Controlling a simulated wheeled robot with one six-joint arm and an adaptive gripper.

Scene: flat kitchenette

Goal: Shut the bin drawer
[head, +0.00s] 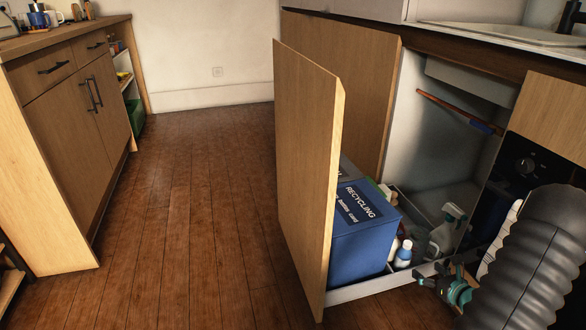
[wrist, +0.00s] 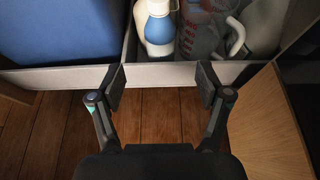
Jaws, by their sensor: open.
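The bin drawer stands pulled out from the counter on the right of the head view. Its tall wooden front panel (head: 305,150) faces left over the floor. Its low pale side wall (head: 355,289) runs from the panel back toward the cabinet. A blue recycling bin (head: 362,245) stands in it behind the panel, with bottles beside it. My gripper (head: 437,278) is at the drawer's near side. In the wrist view my gripper (wrist: 163,85) is open and empty, its fingertips at the pale side wall (wrist: 70,77). I cannot tell whether they touch it.
A white bottle with a blue label (wrist: 157,25) and a spray bottle (head: 448,225) stand in the drawer. The open cabinet (head: 445,145) lies behind, with a sink (head: 505,34) above. A wooden cabinet (head: 75,110) stands left. The floor (head: 190,220) between is clear.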

